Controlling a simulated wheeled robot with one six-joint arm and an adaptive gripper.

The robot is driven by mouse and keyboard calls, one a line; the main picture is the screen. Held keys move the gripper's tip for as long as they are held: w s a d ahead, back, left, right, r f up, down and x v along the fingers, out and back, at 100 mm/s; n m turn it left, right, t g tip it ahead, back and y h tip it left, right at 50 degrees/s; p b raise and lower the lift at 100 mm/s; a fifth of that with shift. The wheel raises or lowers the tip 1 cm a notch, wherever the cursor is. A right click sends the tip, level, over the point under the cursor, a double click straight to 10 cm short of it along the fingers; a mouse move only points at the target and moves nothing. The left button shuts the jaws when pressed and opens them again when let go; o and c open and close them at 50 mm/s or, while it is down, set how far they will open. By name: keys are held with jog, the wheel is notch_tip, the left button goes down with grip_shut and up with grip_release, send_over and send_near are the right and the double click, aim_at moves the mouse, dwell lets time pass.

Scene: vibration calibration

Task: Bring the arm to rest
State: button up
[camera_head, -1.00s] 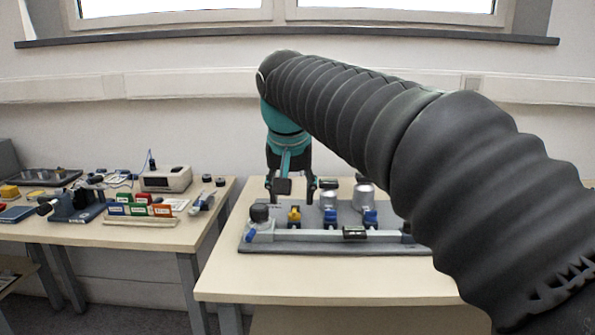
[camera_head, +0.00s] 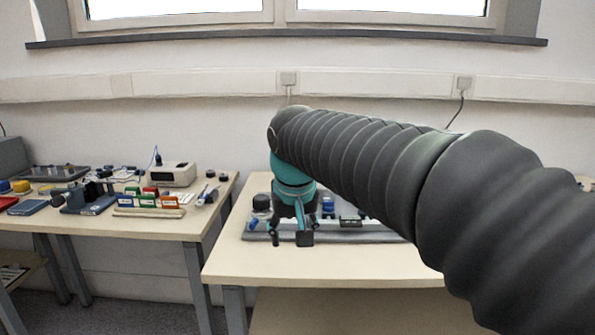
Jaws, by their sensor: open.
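My gripper (camera_head: 291,240) points down at the front edge of the grey fixture plate (camera_head: 373,238) on the right table. Its two dark fingers are apart, with nothing seen between them. My black-sleeved arm reaches in from the right and ends in a teal wrist above the gripper. The arm hides much of the plate. A black knob (camera_head: 261,203), a blue part (camera_head: 328,205) and a small dark level-like block (camera_head: 350,221) show on the plate. I cannot tell whether the fingers touch anything.
The right table (camera_head: 250,272) has bare room in front of the plate. A gap separates it from the left table (camera_head: 185,229), which holds a white instrument (camera_head: 171,174), coloured blocks (camera_head: 150,201) and a blue-grey device (camera_head: 90,198). A wall and window stand behind.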

jog(key=s+d+f, duration=0.4)
jog(key=s+d, duration=0.1)
jog(key=s, duration=0.2)
jog(key=s+d+f+m+t, duration=0.1)
jog(key=s+d+f, duration=0.3)
jog(key=s+d, duration=0.2)
jog(key=s+d+f+m, duration=0.1)
jog(key=s+d+f, duration=0.3)
jog(key=s, duration=0.4)
jog(key=shift+s+d, duration=0.15)
jog(key=shift+d, duration=0.7)
jog(key=shift+r, duration=0.15)
dwell(0.4)
